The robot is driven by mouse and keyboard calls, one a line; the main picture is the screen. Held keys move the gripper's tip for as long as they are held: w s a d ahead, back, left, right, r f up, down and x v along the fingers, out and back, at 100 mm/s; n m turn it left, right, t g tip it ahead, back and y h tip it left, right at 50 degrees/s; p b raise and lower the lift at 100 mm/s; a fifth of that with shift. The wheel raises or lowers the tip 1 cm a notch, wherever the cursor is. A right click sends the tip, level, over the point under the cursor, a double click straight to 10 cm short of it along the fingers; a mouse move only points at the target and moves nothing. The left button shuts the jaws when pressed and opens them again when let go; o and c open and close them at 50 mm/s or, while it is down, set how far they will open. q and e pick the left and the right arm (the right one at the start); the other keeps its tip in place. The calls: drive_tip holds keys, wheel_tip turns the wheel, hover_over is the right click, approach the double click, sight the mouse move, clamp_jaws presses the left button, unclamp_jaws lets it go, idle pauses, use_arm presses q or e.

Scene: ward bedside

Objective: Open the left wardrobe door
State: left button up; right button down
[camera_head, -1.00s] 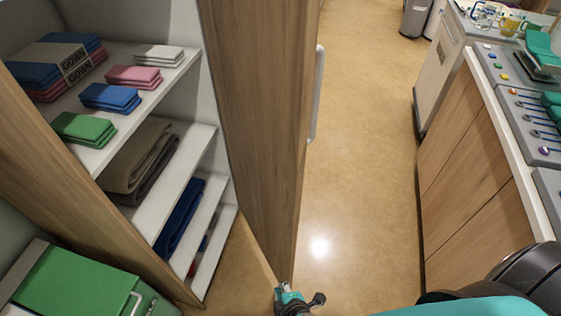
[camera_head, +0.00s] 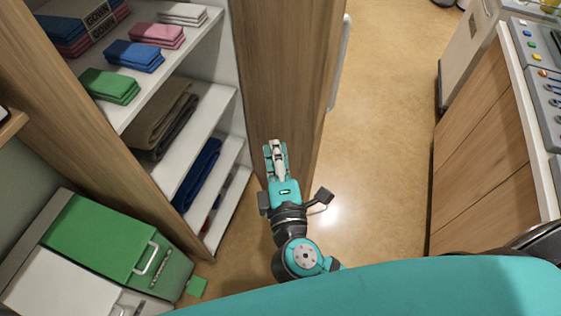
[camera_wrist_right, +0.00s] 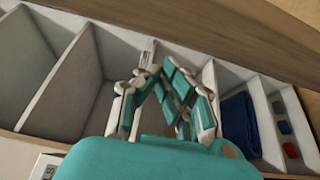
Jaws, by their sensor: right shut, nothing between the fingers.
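A wooden wardrobe door (camera_head: 280,80) stands swung out from the wardrobe, with the shelves (camera_head: 222,100) open to view beside it. Its long pale handle (camera_head: 340,62) shows at the door's right edge in the head view. My right gripper (camera_head: 274,147) is shut and empty, low in front of the door's shelf-side face; I cannot tell whether it touches. In the right wrist view, the closed fingers (camera_wrist_right: 167,76) point at the shelf compartments, with a wooden panel (camera_wrist_right: 250,25) above. My left gripper is not in view.
Folded linens, including a green stack (camera_head: 110,86), lie on the shelves. A green-topped cabinet (camera_head: 95,232) stands at the lower left. A wooden counter (camera_head: 480,150) stands at the right. The floor (camera_head: 385,130) between door and counter is clear.

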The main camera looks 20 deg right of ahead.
drive_tip(key=w+d+p, duration=0.1)
drive_tip(key=d, duration=0.1)
drive_tip(key=w+d+p, duration=0.1)
drive_tip(key=w+d, duration=0.1)
drive_tip(key=shift+w+d, duration=0.15)
drive_tip(key=shift+w, duration=0.1)
